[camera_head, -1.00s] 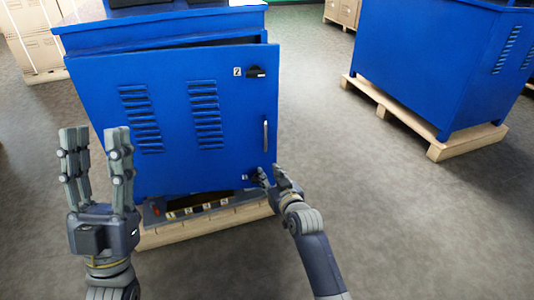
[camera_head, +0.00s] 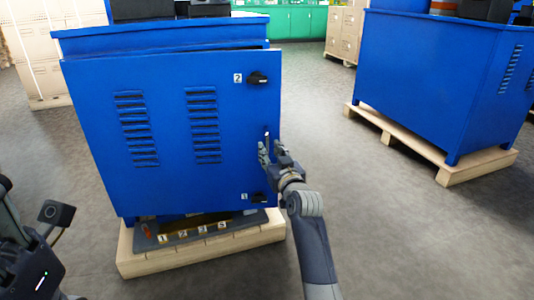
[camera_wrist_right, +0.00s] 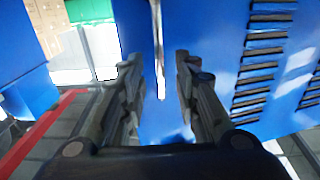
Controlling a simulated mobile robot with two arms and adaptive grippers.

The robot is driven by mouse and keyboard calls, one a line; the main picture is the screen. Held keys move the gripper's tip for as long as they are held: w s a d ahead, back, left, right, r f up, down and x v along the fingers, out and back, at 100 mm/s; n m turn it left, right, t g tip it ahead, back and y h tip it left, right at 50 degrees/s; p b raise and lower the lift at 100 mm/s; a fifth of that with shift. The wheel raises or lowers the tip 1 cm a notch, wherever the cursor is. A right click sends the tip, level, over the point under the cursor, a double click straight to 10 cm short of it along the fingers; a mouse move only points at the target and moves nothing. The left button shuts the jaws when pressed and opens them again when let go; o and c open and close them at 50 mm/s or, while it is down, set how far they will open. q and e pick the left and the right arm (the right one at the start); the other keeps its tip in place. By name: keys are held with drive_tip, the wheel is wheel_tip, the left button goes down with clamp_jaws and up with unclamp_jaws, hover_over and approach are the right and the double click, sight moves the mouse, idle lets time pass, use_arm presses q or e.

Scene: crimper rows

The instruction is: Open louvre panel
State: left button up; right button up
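The blue louvre panel (camera_head: 170,120) is the front of a cabinet, with two columns of slots. A dark gap shows along its top edge. Its slim vertical handle (camera_head: 267,135) is near the right edge, between an upper black latch (camera_head: 258,78) and a lower black latch (camera_head: 258,198). My right gripper (camera_head: 271,152) is at the handle's lower part. In the right wrist view its fingers (camera_wrist_right: 158,75) are apart, with the pale handle (camera_wrist_right: 160,60) between them; contact is not clear. Of my left arm only a part shows at the lower left; its fingers are not seen.
The cabinet stands on a wooden pallet (camera_head: 200,252) that juts out in front. A second blue cabinet (camera_head: 430,85) on a pallet stands at the right. Cardboard boxes (camera_head: 45,60) are at the back left. The grey floor between the cabinets is clear.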

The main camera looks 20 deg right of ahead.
sight(267, 148)
drive_tip(key=shift+w+b, duration=0.7)
drive_tip(key=shift+w, duration=1.15)
clamp_jaws()
